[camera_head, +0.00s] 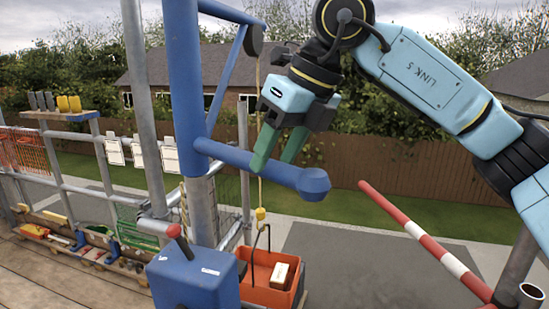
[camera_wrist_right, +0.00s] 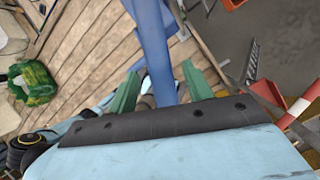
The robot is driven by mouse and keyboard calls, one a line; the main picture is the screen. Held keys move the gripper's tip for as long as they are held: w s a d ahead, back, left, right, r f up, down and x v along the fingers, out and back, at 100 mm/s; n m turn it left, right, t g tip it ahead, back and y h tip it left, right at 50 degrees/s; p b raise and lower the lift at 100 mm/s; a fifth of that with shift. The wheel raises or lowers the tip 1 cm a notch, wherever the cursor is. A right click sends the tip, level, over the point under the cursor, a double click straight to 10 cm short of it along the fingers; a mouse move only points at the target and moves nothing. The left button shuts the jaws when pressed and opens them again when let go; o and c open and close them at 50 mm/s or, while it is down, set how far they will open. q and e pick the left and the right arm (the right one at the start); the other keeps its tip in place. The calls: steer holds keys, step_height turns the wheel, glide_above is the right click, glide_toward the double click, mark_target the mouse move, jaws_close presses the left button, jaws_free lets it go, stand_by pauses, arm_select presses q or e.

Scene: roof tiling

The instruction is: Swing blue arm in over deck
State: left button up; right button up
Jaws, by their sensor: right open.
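The blue hoist stands on a grey post (camera_head: 202,215). Its blue upright (camera_head: 187,90) carries a top jib (camera_head: 225,12) with a diagonal brace. A blue push bar (camera_head: 255,167) juts right from the upright and ends in a round knob. My right gripper (camera_head: 274,160) is open, with green fingers pointing down at the push bar. In the right wrist view a blue bar (camera_wrist_right: 152,35) runs between the two spread fingers (camera_wrist_right: 160,78); I cannot tell whether they touch it. My left gripper is not in view.
A rope with a yellow fitting (camera_head: 261,213) and dark hook hangs at an orange crate (camera_head: 254,294) holding a pale block. A blue winch box (camera_head: 190,277) with a red-knobbed lever is in front. A red-white barrier pole (camera_head: 425,240) slants at right. Scaffold deck (camera_head: 50,285) lies left.

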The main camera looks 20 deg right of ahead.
steer(key=shift+w+a+f, duration=0.2)
steer(key=shift+f, duration=0.45)
jaws_close()
